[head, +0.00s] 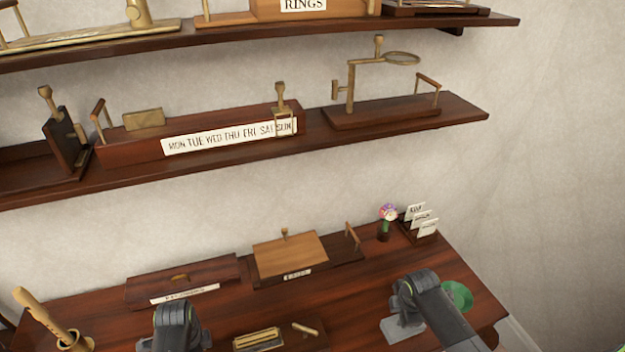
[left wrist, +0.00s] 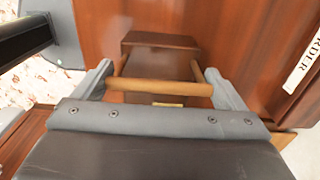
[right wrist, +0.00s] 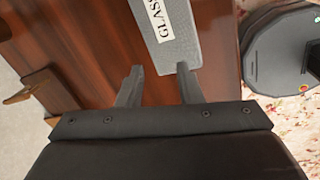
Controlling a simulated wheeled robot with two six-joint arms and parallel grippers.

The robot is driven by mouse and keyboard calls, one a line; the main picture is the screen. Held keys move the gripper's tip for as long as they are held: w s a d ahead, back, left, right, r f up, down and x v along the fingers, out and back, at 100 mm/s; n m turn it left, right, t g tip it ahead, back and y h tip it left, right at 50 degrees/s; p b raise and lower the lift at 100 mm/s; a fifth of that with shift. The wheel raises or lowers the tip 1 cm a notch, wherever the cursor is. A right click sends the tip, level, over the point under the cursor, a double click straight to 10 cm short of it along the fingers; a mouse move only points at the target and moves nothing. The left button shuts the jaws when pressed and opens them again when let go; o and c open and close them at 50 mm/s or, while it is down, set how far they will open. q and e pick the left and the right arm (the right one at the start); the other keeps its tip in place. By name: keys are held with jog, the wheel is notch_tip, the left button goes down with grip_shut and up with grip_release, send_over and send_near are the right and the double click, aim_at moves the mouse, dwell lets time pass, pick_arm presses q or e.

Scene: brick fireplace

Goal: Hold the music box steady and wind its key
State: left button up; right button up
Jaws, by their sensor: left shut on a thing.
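A low dark wooden box (head: 287,341) with a brass part on top, apparently the music box, stands at the desk's front edge and is cut off by the head view. A small pale bar (head: 305,328) lies on its right part; I cannot tell whether it is the key. My left gripper (head: 175,338) is left of it, fingers hidden there. In the left wrist view my left gripper (left wrist: 163,88) is shut on a light wooden bar handle (left wrist: 160,87), with a dark block (left wrist: 160,40) beyond. My right gripper (right wrist: 158,85) is open, over a grey block (right wrist: 178,55) labelled GLASS.
Behind stand a long labelled box (head: 180,273), a light-lidded box (head: 290,252), a flower vase (head: 385,228) and a card holder (head: 425,238). A brass-and-wood piece (head: 45,315) is at left, a green disc (head: 460,294) at right. Shelves (head: 250,155) hang above.

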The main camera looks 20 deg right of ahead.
aim_at(308, 328)
jog(key=s+d+f, duration=0.1)
jog(key=d, duration=0.2)
jog(key=s+d+f+h, duration=0.1)
jog(key=d, duration=0.1)
jog(key=s+d+h, duration=0.1)
jog(key=s+d, duration=0.1)
jog(key=d, duration=0.1)
jog(key=shift+s+d+f, duration=0.1)
jog(key=shift+d+f, duration=0.2)
jog(key=shift+f, duration=0.1)
jog(key=shift+a, duration=0.1)
